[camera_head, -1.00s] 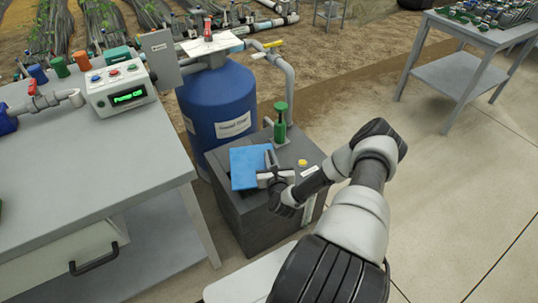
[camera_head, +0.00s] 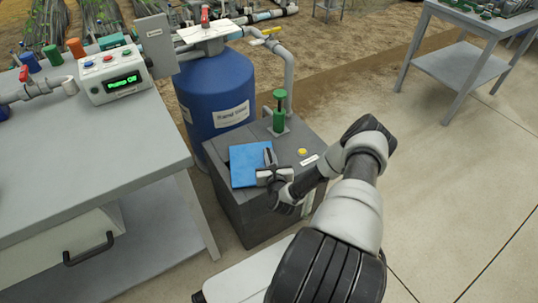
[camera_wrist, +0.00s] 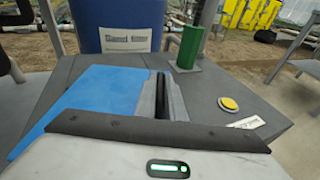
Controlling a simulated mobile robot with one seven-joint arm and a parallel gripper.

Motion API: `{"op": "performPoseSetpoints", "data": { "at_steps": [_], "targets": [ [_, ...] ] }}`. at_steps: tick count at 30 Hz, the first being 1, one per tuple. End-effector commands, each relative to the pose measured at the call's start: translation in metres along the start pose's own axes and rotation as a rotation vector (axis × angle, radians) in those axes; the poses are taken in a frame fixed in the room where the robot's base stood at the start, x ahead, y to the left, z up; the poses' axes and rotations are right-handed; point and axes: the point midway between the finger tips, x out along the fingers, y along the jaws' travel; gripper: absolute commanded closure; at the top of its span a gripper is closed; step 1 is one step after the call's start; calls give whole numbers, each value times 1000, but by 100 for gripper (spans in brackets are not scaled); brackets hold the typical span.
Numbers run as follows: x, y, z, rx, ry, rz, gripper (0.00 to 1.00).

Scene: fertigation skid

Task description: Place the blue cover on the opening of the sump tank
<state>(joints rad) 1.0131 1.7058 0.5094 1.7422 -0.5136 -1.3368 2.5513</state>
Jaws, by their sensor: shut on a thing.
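The blue cover (camera_head: 249,164) is a flat square plate over the top of the dark grey sump tank (camera_head: 240,208). A dark strip of the opening shows at the cover's left edge in the head view, so it does not clearly cover all of it. My gripper (camera_head: 269,168) is shut on the cover at its right side. In the wrist view the cover (camera_wrist: 95,95) lies left of my gripper's fingers (camera_wrist: 163,95), low over the tank top (camera_wrist: 215,85). Whether it touches the tank top, I cannot tell.
A green cylinder fitting (camera_head: 279,115) and a yellow button (camera_head: 302,152) are on the tank top. A blue sand filter tank (camera_head: 215,90) stands behind. A grey bench (camera_head: 90,180) with a pump control box (camera_head: 115,77) is at left.

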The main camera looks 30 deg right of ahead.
Motion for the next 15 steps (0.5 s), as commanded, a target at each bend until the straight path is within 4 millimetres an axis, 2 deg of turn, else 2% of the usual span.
{"op": "performPoseSetpoints", "data": {
  "at_steps": [11, 12, 15],
  "targets": [
    [2, 0, -6, 1, -2, 0, 100],
    [2, 0, -6, 1, -2, 0, 88],
    [2, 0, -6, 1, -2, 0, 71]
  ]
}}
